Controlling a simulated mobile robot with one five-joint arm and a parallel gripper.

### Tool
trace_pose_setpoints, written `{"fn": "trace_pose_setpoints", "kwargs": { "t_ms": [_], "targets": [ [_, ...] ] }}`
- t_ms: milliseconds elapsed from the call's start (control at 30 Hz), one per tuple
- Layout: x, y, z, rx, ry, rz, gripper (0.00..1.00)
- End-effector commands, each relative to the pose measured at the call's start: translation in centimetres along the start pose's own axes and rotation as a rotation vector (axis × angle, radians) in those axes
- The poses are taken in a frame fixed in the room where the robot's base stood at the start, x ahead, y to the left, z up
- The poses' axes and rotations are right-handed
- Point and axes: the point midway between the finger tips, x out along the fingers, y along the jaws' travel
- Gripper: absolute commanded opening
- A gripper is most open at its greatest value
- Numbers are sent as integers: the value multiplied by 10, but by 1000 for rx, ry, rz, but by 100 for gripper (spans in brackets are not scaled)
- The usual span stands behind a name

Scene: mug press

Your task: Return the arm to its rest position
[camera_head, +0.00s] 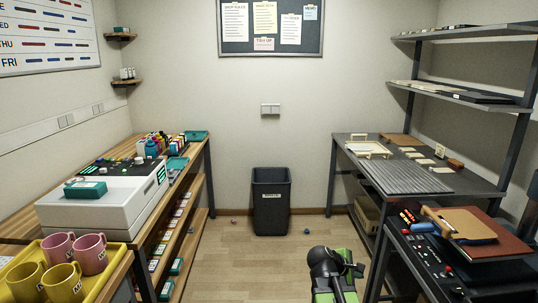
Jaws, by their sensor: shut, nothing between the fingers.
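My arm shows at the bottom of the head view, a little right of centre, with green and black parts over the wooden floor. My gripper (337,262) is at its upper end, dark and small in the picture. It is shut and holds nothing. It is apart from both tables, in the aisle between them.
A yellow tray (107,277) with pink and olive mugs is at lower left. A white machine (110,200) stands on the left bench. A black bin (271,205) stands at the back wall. A press station (435,262) is at right. The floor (255,265) between is mostly clear.

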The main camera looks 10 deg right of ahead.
Motion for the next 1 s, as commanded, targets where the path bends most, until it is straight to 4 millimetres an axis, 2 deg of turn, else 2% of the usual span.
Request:
{"fn": "trace_pose_setpoints", "kwargs": {
  "t_ms": [33, 100, 200, 300, 433, 533, 600, 767, 1000],
  "targets": [
    [-17, -17, -34, 90, 80, -56, 0],
    [-38, -43, -73, 230, 172, -162, 0],
    [-65, -78, -114, 426, 260, -337, 0],
    [-92, -113, -141, 648, 294, -558, 0],
    [-124, -144, -160, 899, 254, -815, 0],
    [-132, -154, -161, 1073, 153, -908, 0],
    [-155, -134, -143, 1075, 155, -904, 0],
    [-185, -106, -118, 1073, 156, -901, 0],
    [-245, -55, -70, 1072, 158, -899, 0]
  ]
}}
